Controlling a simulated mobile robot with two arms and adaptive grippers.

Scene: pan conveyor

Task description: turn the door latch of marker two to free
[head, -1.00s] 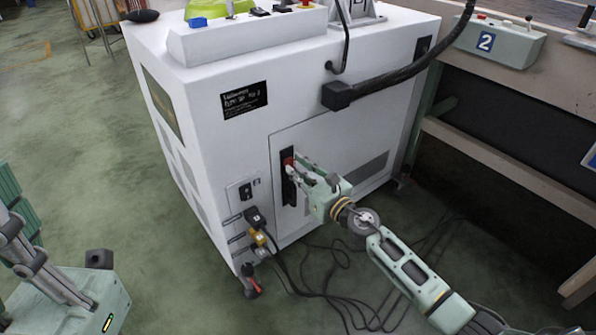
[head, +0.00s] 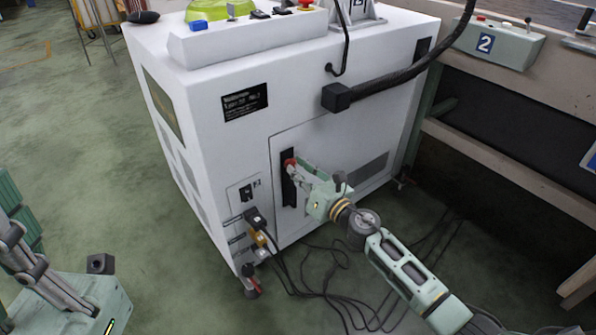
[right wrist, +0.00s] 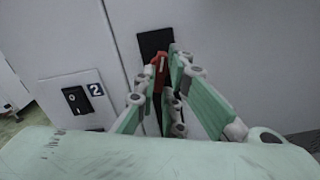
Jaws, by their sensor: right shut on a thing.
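The white machine cabinet (head: 200,130) has a door panel (head: 330,140) with a tall black latch plate (head: 287,190). A red latch handle (head: 289,163) sits at the plate's upper part. It also shows in the right wrist view (right wrist: 160,62), between the fingertips. My right gripper (head: 293,168) is shut on this red handle, and its fingers hide part of it. Beside the latch, a black rocker switch (right wrist: 76,99) has a "2" label (right wrist: 95,90). My left gripper (head: 12,205) is at the lower left edge, away from the cabinet and partly cut off; its opening is unclear.
Plugs and black cables (head: 310,275) hang and lie on the floor below the latch. A thick black hose (head: 400,78) leaves the cabinet above the door. A bench with a control box marked 2 (head: 490,42) stands at the right.

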